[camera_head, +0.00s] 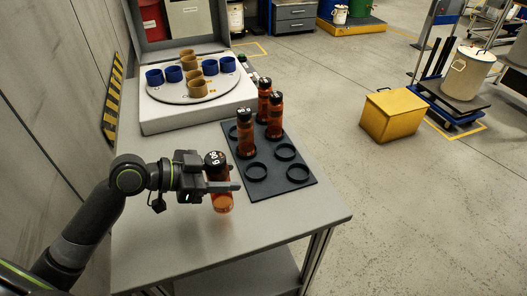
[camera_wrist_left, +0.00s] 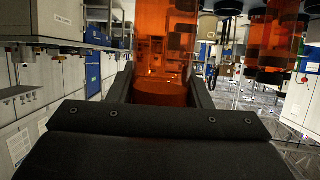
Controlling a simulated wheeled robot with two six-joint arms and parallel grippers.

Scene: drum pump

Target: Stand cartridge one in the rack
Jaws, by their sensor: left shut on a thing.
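My left gripper (camera_head: 220,186) is shut on an amber cartridge (camera_head: 222,202) with a dark, white-marked cap. The cartridge is roughly upright, to the left of the front of the rack and apart from it. In the left wrist view, the held cartridge (camera_wrist_left: 160,60) is between the two fingers. The dark rack (camera_head: 272,187) lies flat on the table. My right gripper is out of view.
A white unit with a round plate (camera_head: 190,92) holding blue and tan cups stands behind the rack. The grey table (camera_head: 180,240) is clear at the front. A wall is close on the left. A yellow box (camera_head: 392,115) stands on the floor at right.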

